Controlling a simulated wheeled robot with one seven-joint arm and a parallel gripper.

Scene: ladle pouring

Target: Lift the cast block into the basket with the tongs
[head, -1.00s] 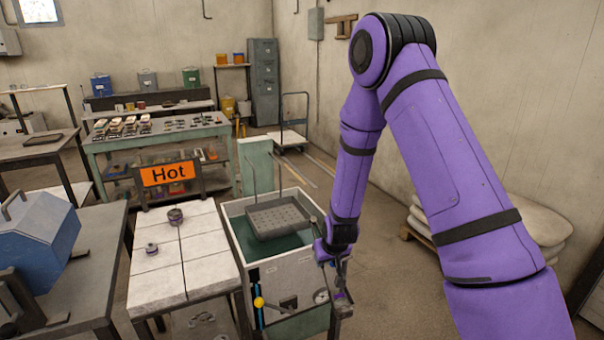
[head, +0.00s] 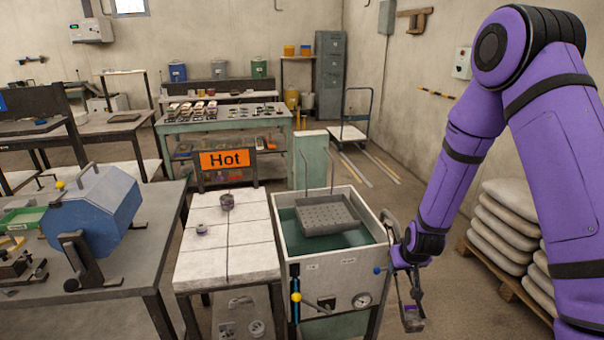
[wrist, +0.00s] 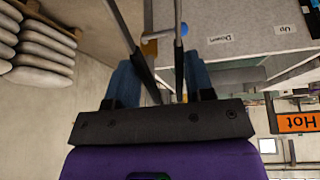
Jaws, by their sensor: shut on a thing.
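My gripper (wrist: 163,84) is shut on the tongs, whose two dark arms (wrist: 178,45) run up between the blue fingers in the wrist view. In the head view the gripper end is beside the tank's right front corner, low and partly unclear. The basket (head: 325,214) is a dark perforated tray hung on two rods over the green water of the tank (head: 350,272). A dark round piece (head: 227,201) and a smaller one (head: 201,230) stand on the white-tiled table. I cannot tell which is the cast block. Nothing visible is held between the tongs' tips.
The orange Hot sign (head: 225,160) stands behind the tiled table (head: 225,262). A blue lidded machine (head: 95,210) is on the left bench. Stacked sacks (head: 505,225) stand on a pallet at right. The tank's front has a gauge and a lever.

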